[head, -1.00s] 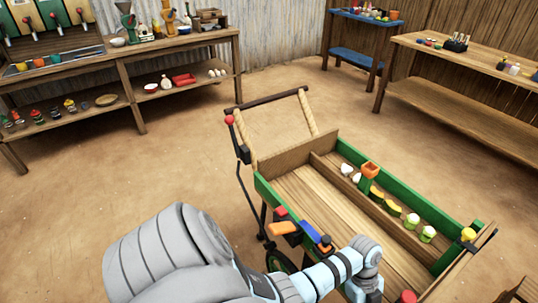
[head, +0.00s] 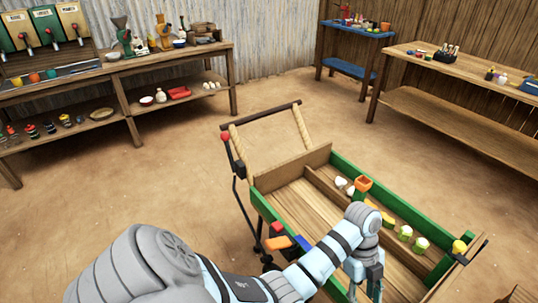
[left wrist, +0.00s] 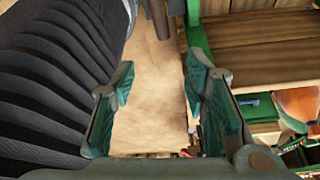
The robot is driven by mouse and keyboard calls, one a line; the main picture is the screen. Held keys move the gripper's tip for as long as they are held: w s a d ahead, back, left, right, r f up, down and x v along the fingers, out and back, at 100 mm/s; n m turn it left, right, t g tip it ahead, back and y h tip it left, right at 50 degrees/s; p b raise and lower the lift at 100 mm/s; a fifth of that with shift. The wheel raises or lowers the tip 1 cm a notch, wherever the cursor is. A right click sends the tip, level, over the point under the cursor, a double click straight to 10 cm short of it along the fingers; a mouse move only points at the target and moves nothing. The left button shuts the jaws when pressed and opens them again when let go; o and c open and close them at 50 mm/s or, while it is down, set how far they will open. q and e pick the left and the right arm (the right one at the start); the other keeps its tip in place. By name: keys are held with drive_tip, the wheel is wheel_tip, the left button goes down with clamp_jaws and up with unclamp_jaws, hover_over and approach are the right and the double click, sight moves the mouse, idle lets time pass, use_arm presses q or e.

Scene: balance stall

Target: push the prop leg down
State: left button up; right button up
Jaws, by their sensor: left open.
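The cart (head: 262,208) has green sides and a wooden bed. A black lever with a red knob (head: 225,136) stands by its handle, and a thin black rod (head: 246,207) runs down from it. I cannot clearly pick out the prop leg. A dark upright bar (left wrist: 158,18) shows at the top of the left wrist view, but I cannot tell whether it is the leg. My left gripper (head: 365,288) points down at the cart's near side. In the left wrist view its jaws (left wrist: 162,88) are apart, with bare ground between them. My right gripper is out of view.
An orange block (head: 278,243) and a blue block (head: 303,243) sit at the cart's near side. An orange cup (head: 363,183) and several small goods line its far side. Wooden benches (head: 120,68) stand behind. The dirt floor (head: 150,190) left of the cart is clear.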

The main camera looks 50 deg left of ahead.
use_arm(q)
drive_tip(key=s+p+v, duration=0.1)
drive_tip(key=p+v, duration=0.2)
drive_tip(key=v, duration=0.2)
drive_tip(key=s+a+f+n+y+b, duration=0.1)
drive_tip(key=s+f+n, duration=0.15)
drive_tip(key=f, duration=0.45)
drive_tip(key=s+a+f+n+t, duration=0.1)
drive_tip(key=s+a+f+n, duration=0.1)
drive_tip(key=f+n, duration=0.35)
drive_tip(key=s+a+f+n+y+b, duration=0.1)
drive_tip(key=s+f+n, duration=0.1)
drive_tip(key=f, duration=0.7)
drive_tip(key=s+a+f+n+y, duration=0.1)
drive_tip(key=s+a+f+n, duration=0.1)
drive_tip(key=s+f, duration=0.2)
drive_tip(key=s+a+f+n, duration=0.2)
drive_tip(key=s+f+n, duration=0.1)
drive_tip(key=s+f, duration=0.2)
drive_tip(key=s+a+f+n+t+y+b, duration=0.1)
drive_tip(key=s+a+f+n, duration=0.1)
drive_tip(key=s+f, duration=0.3)
drive_tip(key=s, duration=0.3)
drive_tip(key=shift+a+n+y, duration=0.3)
drive_tip(key=shift+n, duration=0.1)
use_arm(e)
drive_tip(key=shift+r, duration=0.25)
use_arm(q)
drive_tip(key=shift+s+r, duration=0.1)
